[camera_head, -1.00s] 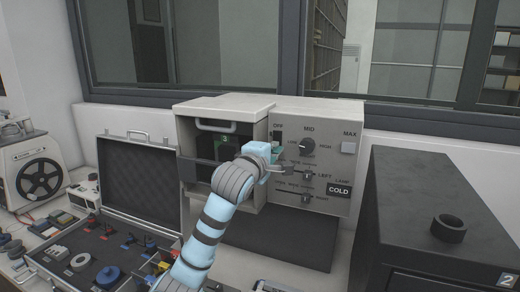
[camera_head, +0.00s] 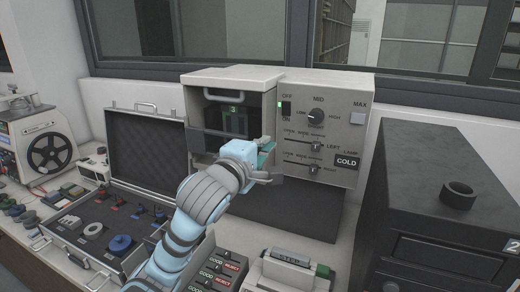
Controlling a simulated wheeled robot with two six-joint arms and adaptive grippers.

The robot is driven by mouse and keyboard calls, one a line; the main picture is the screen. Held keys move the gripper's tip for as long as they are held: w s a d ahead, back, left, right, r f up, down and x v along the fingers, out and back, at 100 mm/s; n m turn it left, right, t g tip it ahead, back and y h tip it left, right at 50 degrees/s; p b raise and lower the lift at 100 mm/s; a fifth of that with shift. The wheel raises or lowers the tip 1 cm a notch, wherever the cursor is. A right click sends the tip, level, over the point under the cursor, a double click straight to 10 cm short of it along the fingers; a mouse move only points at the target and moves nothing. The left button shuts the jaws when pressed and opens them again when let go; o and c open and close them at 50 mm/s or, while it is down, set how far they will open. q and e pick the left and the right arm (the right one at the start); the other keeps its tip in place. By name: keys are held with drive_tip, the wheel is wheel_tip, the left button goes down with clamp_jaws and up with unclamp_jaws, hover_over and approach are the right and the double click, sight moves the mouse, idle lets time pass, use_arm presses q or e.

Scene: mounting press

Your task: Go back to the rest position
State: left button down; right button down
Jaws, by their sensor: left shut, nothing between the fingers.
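My left gripper (camera_head: 268,165) is shut and empty. It is in front of the lower part of the mounting press (camera_head: 229,77), beside the lower left of its control panel (camera_head: 335,95). The fingers are small here, and I cannot tell whether they touch the press. The press chamber (camera_head: 223,118) is dark inside, with a small green mark. My right gripper is not in view.
An open case (camera_head: 146,148) with several coloured parts stands at left. Good/reject boxes (camera_head: 217,268) and a step device (camera_head: 290,262) lie in front. A reel machine (camera_head: 48,150) is far left.

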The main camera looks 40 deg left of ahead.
use_arm(q)
drive_tip(key=shift+s+d, duration=0.1)
drive_tip(key=shift+s, duration=0.5)
drive_tip(key=shift+w, duration=0.1)
